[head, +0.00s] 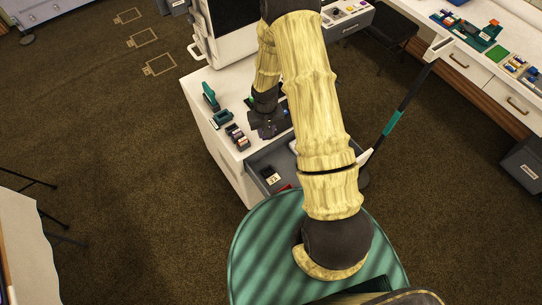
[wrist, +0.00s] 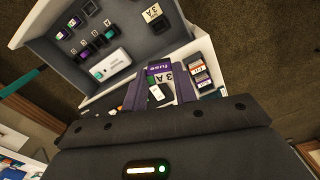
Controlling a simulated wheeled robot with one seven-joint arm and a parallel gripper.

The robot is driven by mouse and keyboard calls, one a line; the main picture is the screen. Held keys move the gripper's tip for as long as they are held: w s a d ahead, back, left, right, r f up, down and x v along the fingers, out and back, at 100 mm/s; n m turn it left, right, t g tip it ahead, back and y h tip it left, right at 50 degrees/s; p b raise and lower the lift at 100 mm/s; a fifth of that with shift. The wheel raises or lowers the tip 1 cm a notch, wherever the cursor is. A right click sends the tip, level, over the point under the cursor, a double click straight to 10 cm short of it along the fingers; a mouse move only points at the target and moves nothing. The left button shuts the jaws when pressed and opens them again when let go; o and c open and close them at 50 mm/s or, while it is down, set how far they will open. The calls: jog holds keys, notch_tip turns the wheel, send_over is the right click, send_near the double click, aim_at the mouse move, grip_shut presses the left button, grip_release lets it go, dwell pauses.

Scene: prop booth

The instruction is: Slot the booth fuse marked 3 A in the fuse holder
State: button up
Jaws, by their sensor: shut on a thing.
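My gripper (head: 268,124) is over the white cabinet top, just behind the open drawer. In the wrist view my gripper (wrist: 160,88) is shut on a purple fuse (wrist: 166,70) with a white label that reads 3 A and "fuse". A small white and dark part shows between the fingers, and the fuse's lower end is hidden. A dark block with a cream face marked 3 A (wrist: 153,14) lies in the drawer; it also shows in the head view (head: 271,176). I cannot tell for sure which thing is the fuse holder.
The grey drawer (head: 256,163) stands open; in the wrist view it holds a white box (wrist: 110,64) and several small dark blocks. Coloured cartridges (wrist: 200,75) stand in a row beside the held fuse. Teal tools (head: 210,96) lie on the cabinet's left side.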

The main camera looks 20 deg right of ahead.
jog(key=shift+s, duration=0.1)
jog(key=shift+d+f, duration=0.1)
notch_tip(320, 180, down, 22)
jog(key=n+b, duration=0.3)
jog(key=b, duration=1.8)
jog(key=shift+s+r+n+b, duration=0.15)
jog(key=shift+r+n+b, duration=0.1)
jog(key=shift+n+b, duration=0.1)
jog(key=shift+f+b, duration=1.5)
jog(key=shift+f, duration=0.4)
jog(key=shift+f, duration=0.45)
jog(key=shift+f+b, duration=0.35)
jog(key=shift+b, duration=0.1)
